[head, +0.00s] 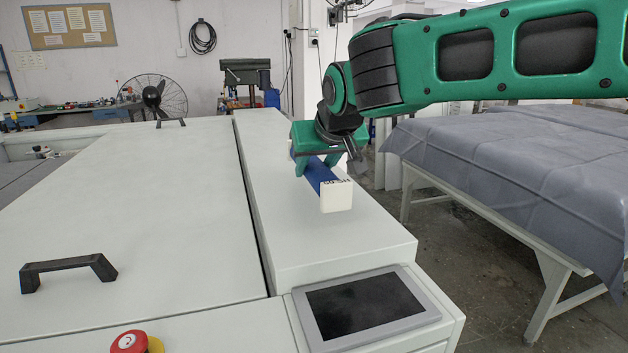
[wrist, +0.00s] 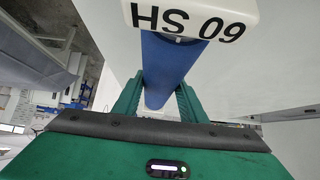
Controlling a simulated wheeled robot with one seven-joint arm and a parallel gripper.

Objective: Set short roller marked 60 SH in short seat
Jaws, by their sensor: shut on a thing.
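The short roller (head: 319,172) is blue with a white block-shaped end cap (head: 336,196). My gripper (head: 317,160) is shut around its blue body and holds it over the right part of the pale machine top. The capped end points toward the head camera. In the wrist view the roller (wrist: 165,62) runs between the two green fingers, and its cap (wrist: 190,14) carries black letters, upside down, that read 60 SH. No short seat can be made out in either view.
The machine's large lid (head: 150,200) is flat, with black handles (head: 68,268). A dark touch panel (head: 365,305) and a red button (head: 129,342) are at the front. A cloth-covered table (head: 520,150) stands to the right across a floor gap. The machine top around the roller is clear.

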